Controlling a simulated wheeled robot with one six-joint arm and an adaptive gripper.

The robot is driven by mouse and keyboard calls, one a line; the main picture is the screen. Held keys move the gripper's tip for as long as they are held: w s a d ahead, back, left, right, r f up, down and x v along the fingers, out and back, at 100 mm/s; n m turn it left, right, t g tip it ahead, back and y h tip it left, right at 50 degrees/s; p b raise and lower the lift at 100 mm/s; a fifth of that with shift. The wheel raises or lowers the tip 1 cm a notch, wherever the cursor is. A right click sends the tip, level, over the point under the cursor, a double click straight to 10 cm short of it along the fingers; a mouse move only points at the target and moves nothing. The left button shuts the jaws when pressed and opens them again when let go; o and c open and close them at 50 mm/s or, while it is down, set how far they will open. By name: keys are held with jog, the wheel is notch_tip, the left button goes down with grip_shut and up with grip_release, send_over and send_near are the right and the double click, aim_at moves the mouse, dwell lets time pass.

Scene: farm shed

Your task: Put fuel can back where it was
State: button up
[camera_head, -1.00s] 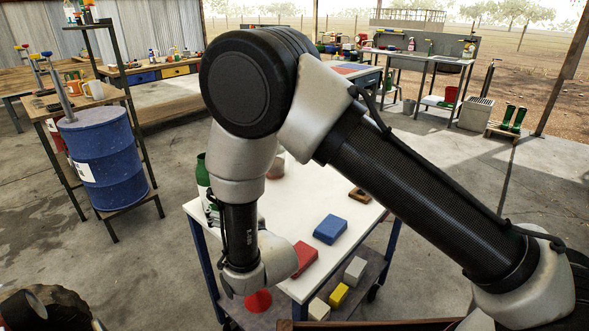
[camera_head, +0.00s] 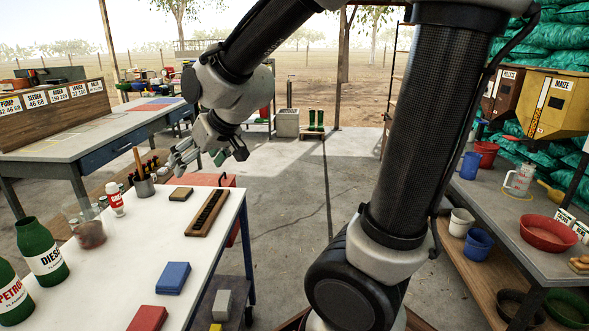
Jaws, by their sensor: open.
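My gripper (camera_head: 212,152) is in the air beyond the far end of the white-topped cart, with its fingers spread. A small green patch shows by the fingers; I cannot tell what it is. I cannot pick out the fuel can for certain. A red box-like thing (camera_head: 208,180) stands behind the cart's far edge, partly hidden by the tabletop, below my gripper and apart from it.
The white cart top (camera_head: 160,235) bears a blue block (camera_head: 173,278), a red block (camera_head: 147,318), a dark slotted tray (camera_head: 207,212) and a pot of tools (camera_head: 144,187). A workbench (camera_head: 80,145) is at left, a crowded bench (camera_head: 490,205) at right. Concrete floor between is clear.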

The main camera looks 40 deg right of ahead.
jog(key=s+d+m+g+h, duration=0.1)
jog(key=s+d+g, duration=0.1)
jog(key=s+d, duration=0.5)
jog(key=s+d+r+m+g+h, duration=0.1)
jog(key=s+d+h, duration=0.1)
jog(key=s+d, duration=0.6)
jog(key=s, duration=0.6)
jog(key=shift+s+d+r+g, duration=0.15)
jog(key=shift+s+r+g, duration=0.1)
jog(key=shift+s+g, duration=0.15)
